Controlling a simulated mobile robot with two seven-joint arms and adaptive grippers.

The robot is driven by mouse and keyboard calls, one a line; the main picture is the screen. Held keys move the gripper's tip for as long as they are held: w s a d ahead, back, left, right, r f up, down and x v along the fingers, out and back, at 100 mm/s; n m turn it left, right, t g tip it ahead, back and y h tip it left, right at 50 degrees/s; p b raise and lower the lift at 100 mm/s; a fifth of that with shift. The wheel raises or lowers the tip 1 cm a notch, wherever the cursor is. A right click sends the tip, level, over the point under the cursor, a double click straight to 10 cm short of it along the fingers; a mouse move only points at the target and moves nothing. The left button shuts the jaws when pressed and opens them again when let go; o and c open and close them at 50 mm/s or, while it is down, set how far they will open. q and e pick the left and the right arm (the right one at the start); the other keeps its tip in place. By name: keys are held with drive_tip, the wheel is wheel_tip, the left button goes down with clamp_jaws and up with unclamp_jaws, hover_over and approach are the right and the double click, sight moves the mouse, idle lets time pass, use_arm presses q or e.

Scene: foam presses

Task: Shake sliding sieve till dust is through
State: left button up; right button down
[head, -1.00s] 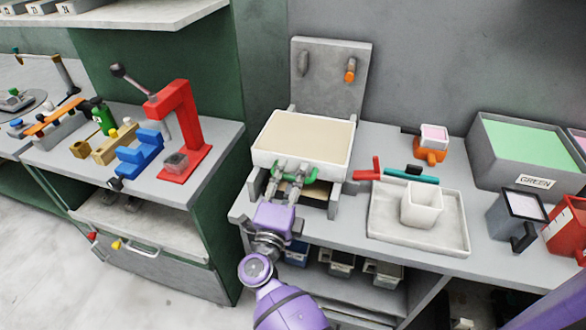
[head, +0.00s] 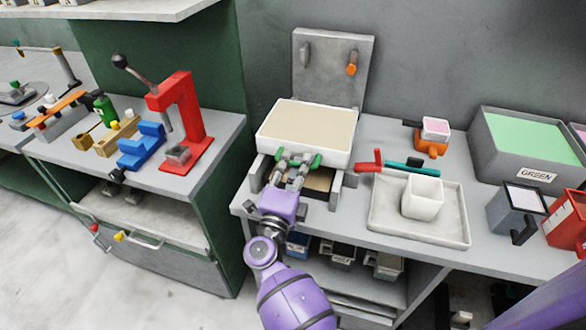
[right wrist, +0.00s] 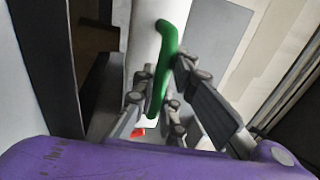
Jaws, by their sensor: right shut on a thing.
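The sliding sieve is a white box-like frame (head: 347,158) with a flat beige layer (head: 310,124) inside, on a grey stand at the middle of the bench. A green handle (head: 313,161) is on its front side. My right gripper (head: 294,164) is shut on this handle. In the right wrist view the green handle (right wrist: 163,62) runs between the fingers, beside the white wall of the sieve. Below the sieve, a brownish tray area (head: 319,180) is partly hidden by my gripper. I cannot tell how much dust has passed through. My left gripper is not in view.
A grey back panel (head: 333,72) with an orange peg stands behind the sieve. To the right are a pale tray (head: 451,228) holding a white cup (head: 424,197), a teal bar and a red piece. A red press (head: 180,115) stands on the left bench.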

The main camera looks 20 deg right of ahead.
sight(300, 154)
drive_tip(key=x, duration=0.3)
drive_tip(key=f+x, duration=0.1)
drive_tip(key=x, duration=0.2)
drive_tip(key=shift+w+f, duration=0.1)
drive_tip(key=shift+f, duration=0.05)
drive_tip(key=shift+w+d+b, duration=0.2)
drive_tip(key=shift+w+b, duration=0.05)
drive_tip(key=shift+b, duration=0.05)
drive_tip(key=c, duration=1.8)
unclamp_jaws()
drive_tip(key=shift+w, duration=0.15)
drive_tip(key=shift+o, duration=0.2)
drive_tip(key=shift+v, duration=3.75)
